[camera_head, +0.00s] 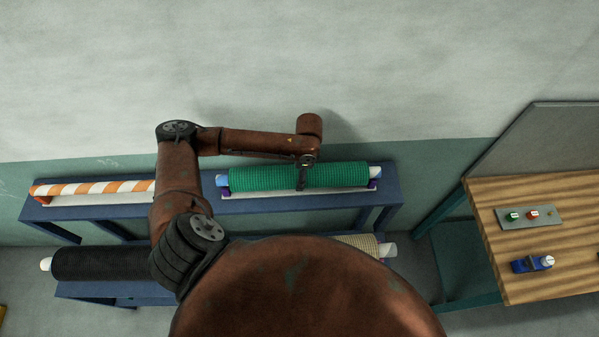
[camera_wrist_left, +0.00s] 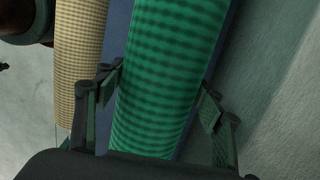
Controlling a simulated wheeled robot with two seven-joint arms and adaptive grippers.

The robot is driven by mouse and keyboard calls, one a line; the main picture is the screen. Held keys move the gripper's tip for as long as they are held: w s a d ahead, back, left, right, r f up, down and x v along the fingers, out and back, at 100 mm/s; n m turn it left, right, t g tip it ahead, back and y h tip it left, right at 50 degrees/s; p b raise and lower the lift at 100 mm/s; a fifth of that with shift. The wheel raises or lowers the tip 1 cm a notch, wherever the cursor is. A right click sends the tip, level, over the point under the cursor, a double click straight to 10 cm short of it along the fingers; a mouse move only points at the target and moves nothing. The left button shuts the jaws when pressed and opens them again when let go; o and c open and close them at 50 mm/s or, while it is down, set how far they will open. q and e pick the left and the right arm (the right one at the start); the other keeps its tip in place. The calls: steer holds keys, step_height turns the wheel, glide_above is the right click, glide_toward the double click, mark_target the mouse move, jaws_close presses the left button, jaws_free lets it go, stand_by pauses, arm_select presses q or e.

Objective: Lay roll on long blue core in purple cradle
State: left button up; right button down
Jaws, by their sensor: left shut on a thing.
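The green netting roll (camera_head: 265,177) has a light blue core (camera_head: 221,180) that sticks out at its left end. It lies lengthwise along the blue rack, over the purple cradle (camera_head: 373,185), whose supports show near both ends. I cannot tell whether the core rests in the supports or hangs just above them. My left gripper (camera_head: 302,178) reaches down from above and is shut around the middle of the roll. In the left wrist view its fingers (camera_wrist_left: 161,97) lie on either side of the green roll (camera_wrist_left: 172,75). My right gripper is not in view.
An orange-and-white striped roll (camera_head: 95,188) lies on the left of the blue rack (camera_head: 300,202). A black roll (camera_head: 100,263) and a beige roll (camera_head: 362,244) lie lower, nearer me. The pale wall is behind.

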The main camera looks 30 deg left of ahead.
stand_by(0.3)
arm_select(q)
steer(key=o, duration=2.1)
steer(key=shift+f, duration=0.15)
steer(key=r, duration=0.8)
steer(key=d+r, duration=0.1)
steer(key=r, duration=0.3)
steer(key=shift+w, duration=0.4)
